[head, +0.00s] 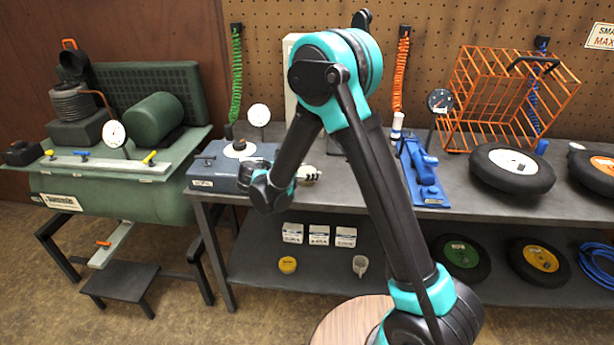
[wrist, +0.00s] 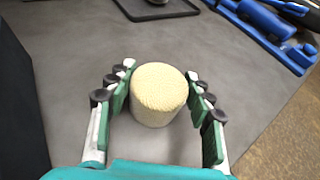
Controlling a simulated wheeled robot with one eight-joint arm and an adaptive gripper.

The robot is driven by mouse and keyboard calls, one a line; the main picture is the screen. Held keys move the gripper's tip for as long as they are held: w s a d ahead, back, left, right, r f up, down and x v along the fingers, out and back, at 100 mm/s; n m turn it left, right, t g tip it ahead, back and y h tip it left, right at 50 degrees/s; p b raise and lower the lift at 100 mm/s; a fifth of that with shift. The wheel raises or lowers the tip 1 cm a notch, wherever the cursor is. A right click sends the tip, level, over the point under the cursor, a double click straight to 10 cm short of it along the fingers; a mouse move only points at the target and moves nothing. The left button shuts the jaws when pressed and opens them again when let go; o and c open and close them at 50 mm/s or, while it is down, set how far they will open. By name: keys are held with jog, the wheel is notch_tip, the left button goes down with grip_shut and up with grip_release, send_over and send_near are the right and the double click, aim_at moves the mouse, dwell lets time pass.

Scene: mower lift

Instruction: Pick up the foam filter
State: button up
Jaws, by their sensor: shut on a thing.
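The foam filter (wrist: 160,88) is a cream, rough-topped cylinder with a paler side. In the wrist view it stands upright between the green-padded fingers of my gripper (wrist: 161,80), which is shut on it. The grey bench top (wrist: 75,40) lies beneath it; I cannot tell whether the filter touches it or is slightly raised. In the head view only part of my gripper (head: 309,174) shows, to the right of the blue-grey box, and my arm hides the filter.
A blue-grey box with a gauge (head: 217,170) stands left of my gripper. A blue tool (head: 424,172) lies to the right, beyond my arm. An orange wire basket (head: 500,95) and tyres (head: 512,170) stand farther right. In the wrist view, a dark tray (wrist: 160,8) lies beyond the filter.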

aim_at(307, 170)
notch_tip(307, 170, up, 20)
dwell(0.6)
